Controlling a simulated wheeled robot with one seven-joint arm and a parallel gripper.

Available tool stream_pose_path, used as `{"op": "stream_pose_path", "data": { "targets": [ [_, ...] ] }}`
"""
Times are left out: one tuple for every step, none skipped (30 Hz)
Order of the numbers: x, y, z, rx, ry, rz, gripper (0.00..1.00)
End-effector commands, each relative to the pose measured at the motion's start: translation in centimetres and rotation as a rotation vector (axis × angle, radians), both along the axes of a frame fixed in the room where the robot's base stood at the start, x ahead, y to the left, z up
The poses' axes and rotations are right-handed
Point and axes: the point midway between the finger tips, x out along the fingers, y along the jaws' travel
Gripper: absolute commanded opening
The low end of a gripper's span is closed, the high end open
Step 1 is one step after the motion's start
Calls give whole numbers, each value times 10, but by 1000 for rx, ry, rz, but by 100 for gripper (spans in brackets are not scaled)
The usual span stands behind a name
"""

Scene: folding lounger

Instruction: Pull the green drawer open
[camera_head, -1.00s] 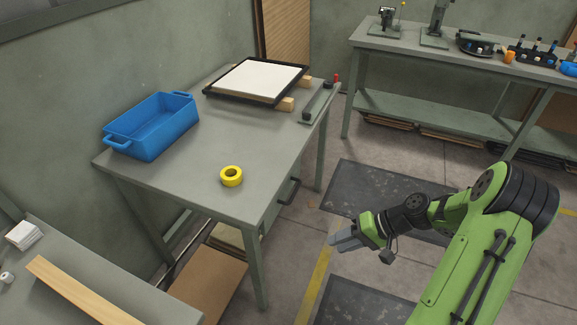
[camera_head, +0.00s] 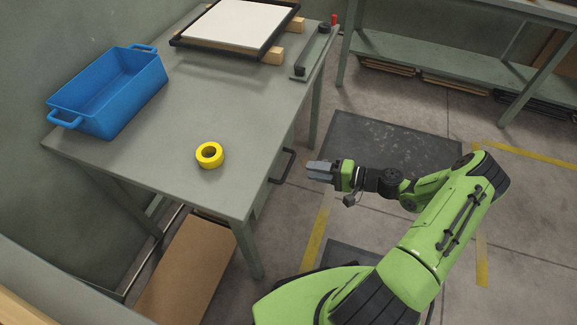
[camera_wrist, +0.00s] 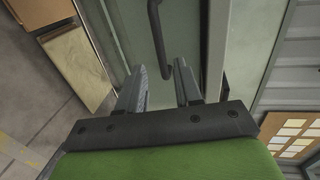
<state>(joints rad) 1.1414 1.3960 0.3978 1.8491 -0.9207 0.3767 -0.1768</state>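The grey-green drawer (camera_wrist: 186,40) sits under the top of the worktable, and its front looks shut. Its dark bar handle (camera_head: 283,166) sticks out from the front on the table's right side. In the wrist view the handle (camera_wrist: 158,42) lies ahead of the fingers, roughly in line with the gap between them. My gripper (camera_head: 311,171) is a short way right of the handle, apart from it. In the wrist view my gripper (camera_wrist: 158,80) has its two fingers spread with nothing between them.
The worktable (camera_head: 170,185) carries a blue bin (camera_head: 110,92), a yellow tape roll (camera_head: 209,155) and a black-framed white panel (camera_head: 238,24) on wood blocks. A table leg (camera_head: 252,250) stands near the drawer. Floor right of the table is open, with a dark mat (camera_head: 385,140).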

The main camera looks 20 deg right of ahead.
Motion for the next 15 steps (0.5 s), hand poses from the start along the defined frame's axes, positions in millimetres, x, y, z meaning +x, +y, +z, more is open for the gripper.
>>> {"op": "stream_pose_path", "data": {
  "targets": [
    [7, 12, -4, 2, -2, 5, 34],
    [11, 17, -6, 2, -1, 4, 34],
    [17, 26, -9, 1, -1, 5, 34],
    [21, 32, -10, 2, -1, 5, 34],
    [26, 37, -12, 2, -1, 4, 34],
    [31, 44, -14, 2, -1, 4, 34],
    [34, 49, -15, 1, -1, 4, 34],
    [37, 53, -16, 1, 0, 4, 34],
    [41, 58, -17, 0, 1, 3, 34],
    [44, 61, -18, 0, 0, 2, 34],
    [46, 64, -18, 1, 0, 2, 34],
    [48, 66, -18, 1, 0, 2, 34],
    [49, 68, -18, 0, 0, 1, 34],
    [50, 69, -19, 0, 0, 0, 34],
    [50, 70, -19, -1, 1, 0, 34]
  ]
}}
